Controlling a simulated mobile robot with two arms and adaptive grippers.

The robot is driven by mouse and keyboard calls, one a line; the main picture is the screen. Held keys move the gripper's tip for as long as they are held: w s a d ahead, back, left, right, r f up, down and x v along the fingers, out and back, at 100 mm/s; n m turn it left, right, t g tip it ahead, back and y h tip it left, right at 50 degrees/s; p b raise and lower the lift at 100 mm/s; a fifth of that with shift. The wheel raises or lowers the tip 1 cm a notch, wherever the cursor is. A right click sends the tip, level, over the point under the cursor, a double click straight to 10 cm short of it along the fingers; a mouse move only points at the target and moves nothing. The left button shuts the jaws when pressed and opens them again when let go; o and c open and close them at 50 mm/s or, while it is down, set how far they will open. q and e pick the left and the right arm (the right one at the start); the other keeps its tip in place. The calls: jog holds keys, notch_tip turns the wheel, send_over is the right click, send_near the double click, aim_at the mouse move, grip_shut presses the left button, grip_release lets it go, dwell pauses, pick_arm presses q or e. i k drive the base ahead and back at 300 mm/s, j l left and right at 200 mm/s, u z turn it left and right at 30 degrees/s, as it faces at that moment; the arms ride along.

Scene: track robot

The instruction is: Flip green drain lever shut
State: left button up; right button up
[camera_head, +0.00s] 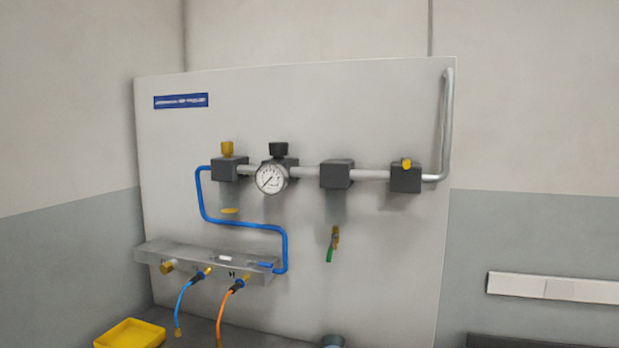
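The green drain lever (329,255) hangs from a small brass valve (336,236) on the pale panel, below a dark block (337,174) on the pipe. The lever points down and slightly left. It is small in view, so its exact angle to the valve is hard to tell. Neither of my grippers shows in the head view.
The panel (380,270) carries a gauge (272,179), dark blocks and a grey pipe. A manifold (205,262) with blue and orange hoses sits lower left. A yellow tray (130,334) lies below it. A grey cup-like object (333,341) stands under the lever.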

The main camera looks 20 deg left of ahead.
aim_at(334, 236)
jog(key=l+z, duration=0.1)
jog(key=l, duration=1.75)
